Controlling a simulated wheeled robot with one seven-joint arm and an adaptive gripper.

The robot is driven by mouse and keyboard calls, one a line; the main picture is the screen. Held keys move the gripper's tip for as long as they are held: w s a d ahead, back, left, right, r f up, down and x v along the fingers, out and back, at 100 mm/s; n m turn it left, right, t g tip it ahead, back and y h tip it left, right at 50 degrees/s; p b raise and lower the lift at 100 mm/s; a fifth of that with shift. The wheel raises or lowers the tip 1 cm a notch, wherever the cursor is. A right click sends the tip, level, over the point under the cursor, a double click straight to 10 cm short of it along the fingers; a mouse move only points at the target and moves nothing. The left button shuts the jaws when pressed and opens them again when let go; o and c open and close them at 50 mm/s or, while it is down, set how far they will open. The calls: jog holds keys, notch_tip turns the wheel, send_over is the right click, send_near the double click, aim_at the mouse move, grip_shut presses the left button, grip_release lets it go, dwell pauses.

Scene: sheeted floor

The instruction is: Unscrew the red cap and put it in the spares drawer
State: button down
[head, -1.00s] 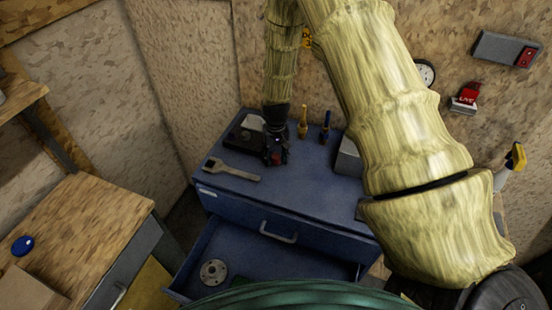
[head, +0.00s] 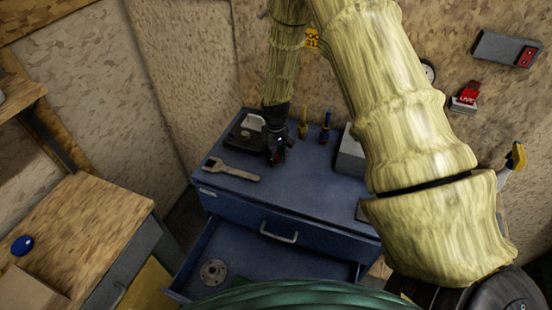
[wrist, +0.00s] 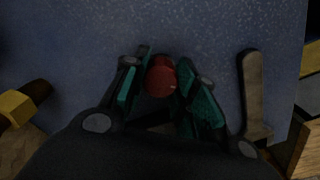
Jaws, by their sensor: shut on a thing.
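The red cap (wrist: 160,77) shows between my fingertips in the wrist view, and my gripper (wrist: 160,88) is shut on it. In the head view my gripper (head: 277,157) points down over the top of the blue cabinet (head: 240,198). The cap is mostly hidden there. I cannot tell whether the cap is still on a thread or free. An open drawer (head: 225,250) juts out at the cabinet's front; I cannot read a name on it. A grey round flange (head: 213,272) lies in it at the left.
A wrench (head: 232,170) lies on the cabinet top, left of my gripper. A dark block (head: 246,138), yellow-topped tool (head: 303,125) and blue-topped tool (head: 325,130) stand behind. A grey box (head: 350,157) is at right. The drawer's middle looks clear.

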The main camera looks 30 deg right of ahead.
aim_at(276, 156)
jog(key=n, duration=1.1)
jog(key=shift+p, duration=0.4)
jog(key=c, duration=1.9)
grip_release()
jog(key=shift+n, duration=0.3)
grip_shut()
jog(key=shift+r+p, duration=0.75)
jog(key=shift+r, duration=0.55)
jog(key=shift+r, duration=1.25)
jog(key=shift+r, duration=1.95)
